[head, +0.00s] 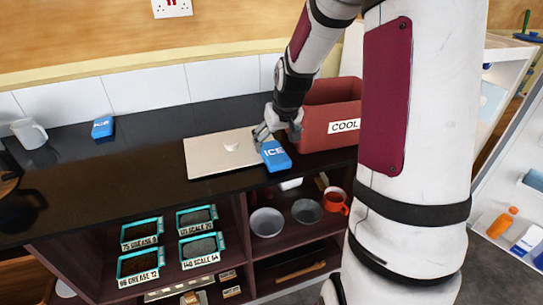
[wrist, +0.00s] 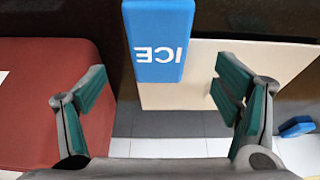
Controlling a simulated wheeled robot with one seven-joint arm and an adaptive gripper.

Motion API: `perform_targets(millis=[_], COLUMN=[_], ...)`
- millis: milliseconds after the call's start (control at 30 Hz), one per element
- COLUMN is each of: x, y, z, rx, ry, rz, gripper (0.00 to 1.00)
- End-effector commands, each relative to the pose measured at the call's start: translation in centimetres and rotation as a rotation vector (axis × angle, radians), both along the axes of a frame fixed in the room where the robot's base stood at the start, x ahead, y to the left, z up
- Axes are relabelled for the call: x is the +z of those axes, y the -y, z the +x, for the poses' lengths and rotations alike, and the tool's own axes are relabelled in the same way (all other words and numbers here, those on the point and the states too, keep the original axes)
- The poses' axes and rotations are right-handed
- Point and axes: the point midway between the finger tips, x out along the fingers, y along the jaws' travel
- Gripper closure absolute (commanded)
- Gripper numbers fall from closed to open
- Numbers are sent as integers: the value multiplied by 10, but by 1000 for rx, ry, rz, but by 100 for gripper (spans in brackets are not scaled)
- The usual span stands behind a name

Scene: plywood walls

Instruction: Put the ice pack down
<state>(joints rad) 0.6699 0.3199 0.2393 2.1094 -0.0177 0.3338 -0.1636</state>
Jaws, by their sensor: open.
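A blue ice pack (head: 275,155) with white "ICE" lettering lies near the front edge of the dark counter, at the right edge of a pale board (head: 205,158). In the wrist view the ice pack (wrist: 158,40) shows ahead of my fingertips, overlapping the edge of the board (wrist: 280,62). My gripper (head: 272,128) is just behind and above it in the head view. Its two fingers are spread wide in the wrist view (wrist: 160,90), with nothing between them. I cannot tell whether the pack rests partly on the board.
A red cooler box (head: 325,135) stands right of the pack; it fills the left of the wrist view (wrist: 40,100). A second blue ice pack (head: 102,127) and a white mug (head: 29,133) stand at the back left. Shelves with labelled trays (head: 141,264) and bowls lie below the counter.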

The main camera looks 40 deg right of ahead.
Motion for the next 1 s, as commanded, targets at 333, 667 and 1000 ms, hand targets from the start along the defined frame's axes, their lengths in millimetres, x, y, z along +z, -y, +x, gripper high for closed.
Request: perform_targets(millis=[333,667,1000], x=[-31,-56,-56], y=[3,7,7], z=[10,21,20], rx=[1,0,0], ry=[-3,1,1], rz=[1,0,0], gripper=[17,17,55])
